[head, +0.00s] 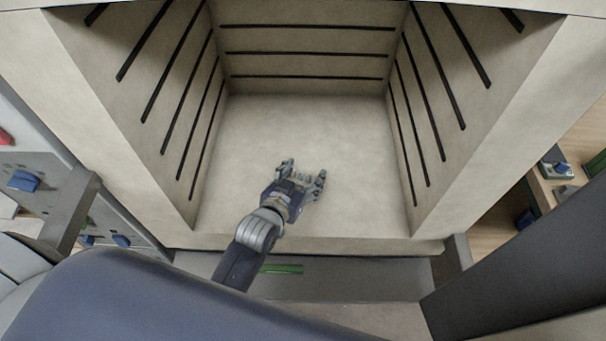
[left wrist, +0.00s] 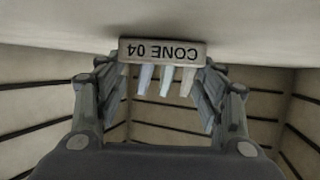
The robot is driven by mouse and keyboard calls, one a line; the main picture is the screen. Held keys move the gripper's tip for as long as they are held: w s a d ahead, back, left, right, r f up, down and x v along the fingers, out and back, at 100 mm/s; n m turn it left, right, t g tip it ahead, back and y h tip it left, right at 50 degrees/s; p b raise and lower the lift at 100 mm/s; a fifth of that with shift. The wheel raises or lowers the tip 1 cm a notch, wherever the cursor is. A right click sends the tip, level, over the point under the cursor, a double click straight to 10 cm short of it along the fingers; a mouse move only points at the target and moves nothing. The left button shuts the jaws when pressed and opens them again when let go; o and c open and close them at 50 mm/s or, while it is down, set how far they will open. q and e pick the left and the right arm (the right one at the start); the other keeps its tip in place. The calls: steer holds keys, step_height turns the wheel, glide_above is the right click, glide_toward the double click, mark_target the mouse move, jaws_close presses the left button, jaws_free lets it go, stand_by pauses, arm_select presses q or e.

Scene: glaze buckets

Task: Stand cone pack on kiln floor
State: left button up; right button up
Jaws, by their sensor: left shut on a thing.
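The cone pack (left wrist: 163,52) shows in the left wrist view as a tan bar lettered "CONE 04", upside down in the picture, with three pale cones (left wrist: 165,80). My left gripper (left wrist: 163,88) is shut on it, with fingers on both sides. The head view shows this gripper (head: 304,176) inside the kiln, above the middle of the pale kiln floor (head: 310,125). The pack cannot be made out there. The floor fills the top of the left wrist view, close to the bar; whether they touch cannot be told. My right gripper is not in view.
Slotted kiln walls (head: 305,65) enclose the floor at the back and both sides. The front edge (head: 330,245) lies under my left arm. Floor around the gripper is clear. A panel with blue knobs (head: 23,180) stands outside at left, and a wooden surface (head: 585,130) at right.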

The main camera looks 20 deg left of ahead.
arm_select(q)
steer(key=o, duration=1.1)
steer(key=shift+f, duration=0.1)
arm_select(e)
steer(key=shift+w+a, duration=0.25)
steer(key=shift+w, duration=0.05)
arm_select(q)
steer(key=v, duration=1.2)
steer(key=shift+r, duration=0.25)
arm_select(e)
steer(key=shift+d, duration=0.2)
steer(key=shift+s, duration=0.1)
